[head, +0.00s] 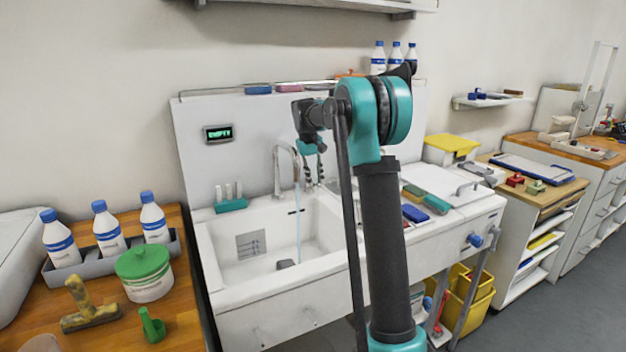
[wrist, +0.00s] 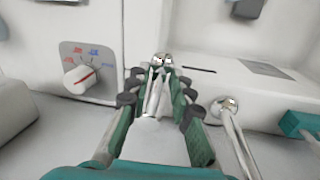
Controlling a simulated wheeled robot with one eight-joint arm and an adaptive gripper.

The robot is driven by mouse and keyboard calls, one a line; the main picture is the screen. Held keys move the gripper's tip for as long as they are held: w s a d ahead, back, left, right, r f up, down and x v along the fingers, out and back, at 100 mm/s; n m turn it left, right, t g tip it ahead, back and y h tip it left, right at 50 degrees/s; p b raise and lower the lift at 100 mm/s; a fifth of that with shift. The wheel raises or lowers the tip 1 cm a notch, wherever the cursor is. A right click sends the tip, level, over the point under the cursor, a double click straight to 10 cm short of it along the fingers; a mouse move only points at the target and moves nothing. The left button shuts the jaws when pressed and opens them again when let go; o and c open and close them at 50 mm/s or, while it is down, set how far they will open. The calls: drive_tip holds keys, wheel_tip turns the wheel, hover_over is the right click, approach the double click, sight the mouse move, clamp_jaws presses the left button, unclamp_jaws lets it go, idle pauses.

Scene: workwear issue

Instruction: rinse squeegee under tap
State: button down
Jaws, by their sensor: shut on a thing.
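A dirty, yellow-brown T-shaped tool that looks like the squeegee (head: 78,308) rests on the wooden counter at the lower left in the head view. The tap's curved chrome spout (head: 277,172) stands at the back of the white sink (head: 222,268), and a thin stream of water (head: 298,225) falls from it. My gripper (head: 318,174) is just right of the spout, pointing down. In the wrist view my gripper (wrist: 158,88) is shut on a chrome tap lever (wrist: 156,92); its lower part is hard to make out. The spout also shows at right (wrist: 236,140).
A dial (wrist: 80,78) sits on the back panel. A blue brush (head: 416,213) lies right of the sink. The basin has free room.

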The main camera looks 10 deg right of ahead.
drive_tip(key=c, duration=1.5)
unclamp_jaws()
drive_tip(key=r, duration=0.4)
drive_tip(key=a+r, duration=0.1)
drive_tip(key=r, duration=0.7)
drive_tip(key=shift+s+a, duration=0.2)
drive_tip(key=shift+a, duration=0.15)
drive_tip(key=shift+o, duration=0.7)
drive_tip(key=shift+f, duration=0.1)
